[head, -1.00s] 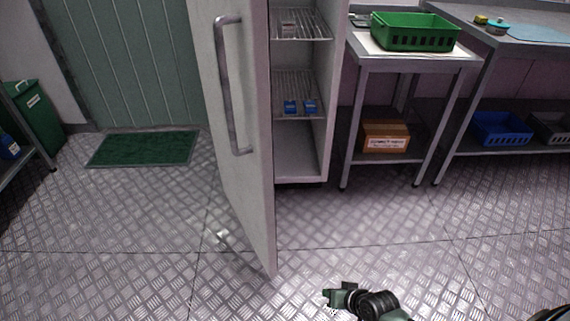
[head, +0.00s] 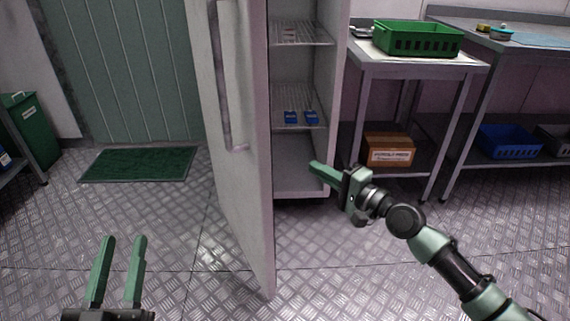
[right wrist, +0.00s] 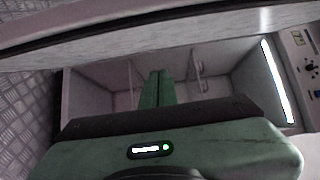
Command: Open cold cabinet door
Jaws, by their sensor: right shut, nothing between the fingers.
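The cold cabinet door (head: 238,200) stands swung open toward me, with its long grey handle (head: 222,90) on the left face. The cabinet (head: 300,180) is open to its right, with wire shelves inside. My right gripper (head: 313,167) is shut and empty, in front of the lower cabinet opening and right of the door, apart from the handle. In the right wrist view its closed fingers (right wrist: 158,88) point toward the cabinet interior, and the door's edge (right wrist: 150,35) crosses the top. My left gripper (head: 123,240) is open and empty at the lower left, over the floor.
Two blue packs (head: 300,117) sit on the middle wire shelf. A table (head: 420,68) with a green crate (head: 417,40) stands right of the cabinet, with a cardboard box (head: 390,152) below. A green mat (head: 138,164) lies at left. The floor in front is clear.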

